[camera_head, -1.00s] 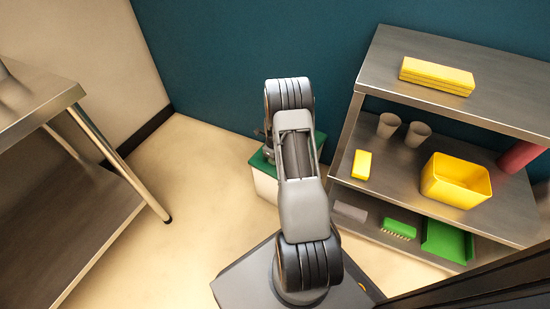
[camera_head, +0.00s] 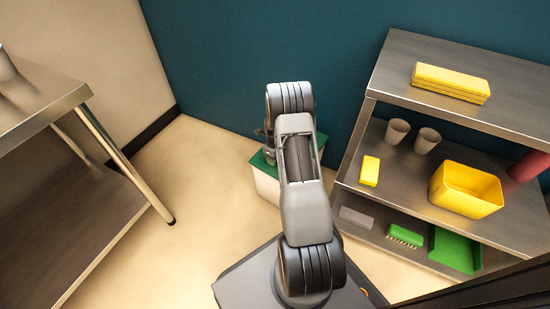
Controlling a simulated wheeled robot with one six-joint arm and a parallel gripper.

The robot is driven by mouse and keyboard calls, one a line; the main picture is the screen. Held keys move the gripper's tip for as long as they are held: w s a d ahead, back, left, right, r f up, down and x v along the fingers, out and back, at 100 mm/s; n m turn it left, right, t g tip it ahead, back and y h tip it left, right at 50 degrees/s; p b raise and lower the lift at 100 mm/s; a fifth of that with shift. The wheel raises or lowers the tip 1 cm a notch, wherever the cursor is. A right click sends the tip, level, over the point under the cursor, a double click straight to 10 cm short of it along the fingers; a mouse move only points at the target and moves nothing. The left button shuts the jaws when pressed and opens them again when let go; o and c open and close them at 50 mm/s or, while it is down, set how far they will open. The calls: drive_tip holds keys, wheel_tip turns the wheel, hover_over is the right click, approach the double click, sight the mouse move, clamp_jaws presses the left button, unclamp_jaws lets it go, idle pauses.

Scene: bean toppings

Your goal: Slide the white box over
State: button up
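A white box (camera_head: 266,184) with a green top (camera_head: 262,161) stands on the floor near the teal wall, mostly hidden behind my arm. Its left side and part of its green top show. My gripper is at the far end of the arm, above or beside the box's top. Only a small dark part (camera_head: 268,152) shows left of the arm. Its fingers are hidden, so I cannot tell whether it is open, shut or touching the box.
A metal shelf unit (camera_head: 400,205) stands on the right, holding cups, a yellow bin (camera_head: 465,189) and a green dustpan (camera_head: 455,250). A metal table (camera_head: 40,100) stands on the left, its leg (camera_head: 130,170) near open floor (camera_head: 205,190). A teal wall (camera_head: 230,60) closes the back.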

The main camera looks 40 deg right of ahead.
drive_tip(key=shift+o, duration=0.9)
drive_tip(key=shift+s, duration=0.1)
wheel_tip(320, 180, up, 14)
drive_tip(key=p, duration=0.5)
drive_tip(key=shift+f, duration=0.15)
drive_tip(key=s+a+r+n+t+p, duration=0.15)
drive_tip(key=a+r+n+p, duration=0.4)
drive_tip(key=r, duration=0.65)
drive_tip(key=s+a+r+n+p, duration=0.2)
drive_tip(key=a+r+n+p, duration=0.4)
drive_tip(key=r, duration=0.5)
drive_tip(key=s+a+r+n+p, duration=0.2)
drive_tip(key=r+n+p, duration=0.2)
drive_tip(key=r+p, duration=0.55)
drive_tip(key=s+a+r+n+t+p, duration=0.1)
drive_tip(key=s+a+r+n+p, duration=0.3)
drive_tip(key=r+n, duration=0.4)
drive_tip(key=s+a+r+n+t+p, duration=0.1)
drive_tip(key=s+a+r+n+p, duration=0.4)
drive_tip(key=s+r+n, duration=0.3)
drive_tip(key=p+v, duration=0.1)
drive_tip(key=v, duration=0.3)
drive_tip(key=shift+a+r, duration=0.15)
drive_tip(key=shift+r, duration=0.25)
